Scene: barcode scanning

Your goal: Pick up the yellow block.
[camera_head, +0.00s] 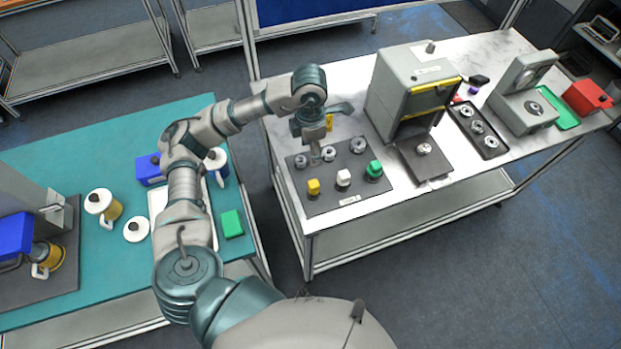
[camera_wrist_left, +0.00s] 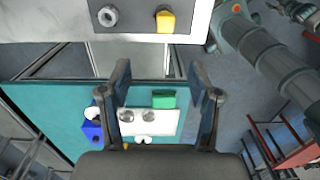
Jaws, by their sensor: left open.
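The yellow block (camera_head: 313,187) stands at the front left of a dark mat (camera_head: 325,203) on the white table. In the left wrist view the yellow block (camera_wrist_left: 165,22) shows near the top edge, beyond the fingertips. My left gripper (camera_head: 316,154) is over the mat, behind the yellow block and close to the metal parts. In its wrist view the left gripper (camera_wrist_left: 160,76) has its two fingers spread with nothing between them. It is apart from the block. My right gripper is not in view.
A white block (camera_head: 344,177) and a green block (camera_head: 374,170) stand right of the yellow one. Several round metal parts (camera_head: 357,145) sit behind them. A grey machine (camera_head: 393,97) stands to the right. A teal table (camera_head: 95,165) with mugs is at left.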

